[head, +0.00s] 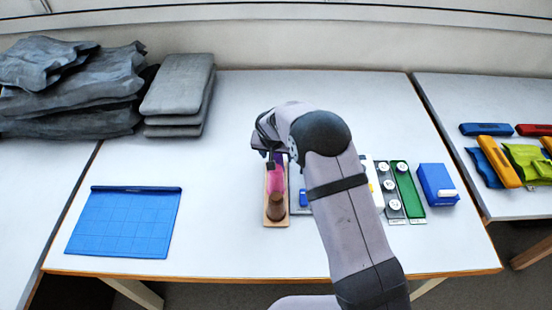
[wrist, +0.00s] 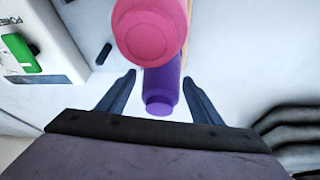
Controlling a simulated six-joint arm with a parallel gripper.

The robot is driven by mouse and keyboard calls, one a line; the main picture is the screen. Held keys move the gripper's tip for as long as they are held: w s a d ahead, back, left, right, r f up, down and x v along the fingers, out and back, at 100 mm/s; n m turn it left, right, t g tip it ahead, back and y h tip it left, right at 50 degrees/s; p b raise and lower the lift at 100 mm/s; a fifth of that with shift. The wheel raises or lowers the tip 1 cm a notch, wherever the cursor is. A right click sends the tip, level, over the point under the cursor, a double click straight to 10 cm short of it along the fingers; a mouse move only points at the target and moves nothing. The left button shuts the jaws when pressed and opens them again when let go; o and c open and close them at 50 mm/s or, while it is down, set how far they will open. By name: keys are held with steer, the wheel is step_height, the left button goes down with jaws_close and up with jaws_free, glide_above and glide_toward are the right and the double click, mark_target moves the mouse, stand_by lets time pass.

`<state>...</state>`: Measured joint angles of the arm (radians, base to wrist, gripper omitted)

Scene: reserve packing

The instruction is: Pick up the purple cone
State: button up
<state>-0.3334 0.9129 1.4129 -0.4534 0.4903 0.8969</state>
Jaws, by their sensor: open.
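The purple cone (head: 279,157) stands at the far end of a narrow wooden tray (head: 285,221), partly hidden by my wrist in the head view. In the wrist view the purple cone (wrist: 161,92) shows between my open fingers, with clear gaps on both sides. My gripper (wrist: 160,77) is open and empty; its fingertips are not clear in the head view. A pink cone (head: 276,181) stands beside the purple one, and its round end (wrist: 147,30) covers part of the purple cone in the wrist view. A brown cone (head: 275,207) stands at the tray's near end.
A blue gridded mat (head: 122,225) lies to the left, with clear table between. Grey folded pads (head: 178,95) are stacked at the back. My arm hides part of the table.

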steer(key=c, duration=1.2)
step_height(320, 180, up, 10)
steer(key=shift+f+b, duration=0.1)
steer(key=shift+b, duration=1.15)
steer(key=shift+w+d+r, duration=0.1)
steer(key=shift+d+r, duration=0.1)
steer(key=shift+r, duration=0.1)
steer(key=s+d+r+m+h+p, duration=0.1)
steer(key=s+d+r+m+p, duration=0.15)
steer(key=d+p, duration=0.7)
steer(key=f+n+y, duration=0.1)
steer(key=n, duration=0.1)
steer(key=a+n+y, duration=0.1)
steer(key=n, duration=0.2)
steer(key=a+f+n+y+b, duration=0.1)
steer(key=n, duration=0.2)
steer(key=shift+w+f, duration=0.3)
steer(key=shift+f, duration=0.05)
